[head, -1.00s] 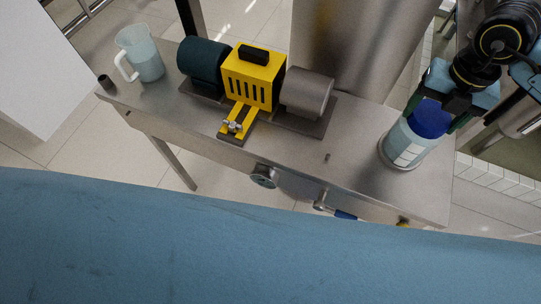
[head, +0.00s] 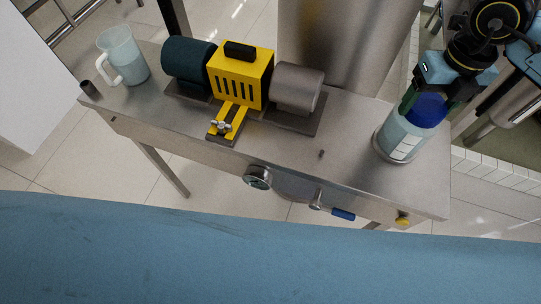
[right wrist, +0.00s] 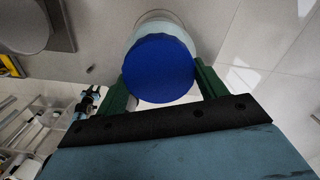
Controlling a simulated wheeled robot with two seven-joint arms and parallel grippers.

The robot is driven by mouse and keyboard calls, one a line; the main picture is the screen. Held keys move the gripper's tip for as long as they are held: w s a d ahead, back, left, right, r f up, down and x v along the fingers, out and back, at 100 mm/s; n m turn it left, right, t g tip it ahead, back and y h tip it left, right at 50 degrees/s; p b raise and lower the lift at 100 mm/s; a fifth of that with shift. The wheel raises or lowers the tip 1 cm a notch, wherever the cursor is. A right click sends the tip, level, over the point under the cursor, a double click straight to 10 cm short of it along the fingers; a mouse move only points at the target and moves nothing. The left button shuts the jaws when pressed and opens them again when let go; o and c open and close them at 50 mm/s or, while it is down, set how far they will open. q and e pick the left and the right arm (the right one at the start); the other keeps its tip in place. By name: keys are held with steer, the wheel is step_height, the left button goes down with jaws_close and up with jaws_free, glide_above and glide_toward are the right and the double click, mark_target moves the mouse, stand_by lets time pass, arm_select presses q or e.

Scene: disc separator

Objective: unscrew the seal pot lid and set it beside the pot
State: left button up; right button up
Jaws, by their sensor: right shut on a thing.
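The seal pot (head: 398,137) is a clear pale-blue jar with a white label, upright at the right end of the steel table. Its blue lid (head: 428,108) sits on top of the pot; the lid also shows in the right wrist view (right wrist: 158,68). My right gripper (head: 428,103) is shut on the lid, with one green finger on each side of it. The pot body shows just behind the lid in the right wrist view (right wrist: 165,22). Whether the lid is loosened cannot be told. My left gripper is not in view.
The steel table (head: 352,133) has clear room left of the pot. A yellow pump unit with a dark motor (head: 238,78) stands mid-table. A gauge (head: 257,177) and valve handles hang at the front edge.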

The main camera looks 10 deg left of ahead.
steer(key=shift+s+f, duration=0.15)
steer(key=shift+f, duration=0.15)
steer(key=shift+f+n+b, duration=0.15)
steer(key=shift+n+b, duration=0.65)
steer(key=shift+n, duration=0.7)
steer(key=n+b, duration=0.2)
steer(key=shift+n, duration=0.7)
steer(key=shift+r, duration=0.2)
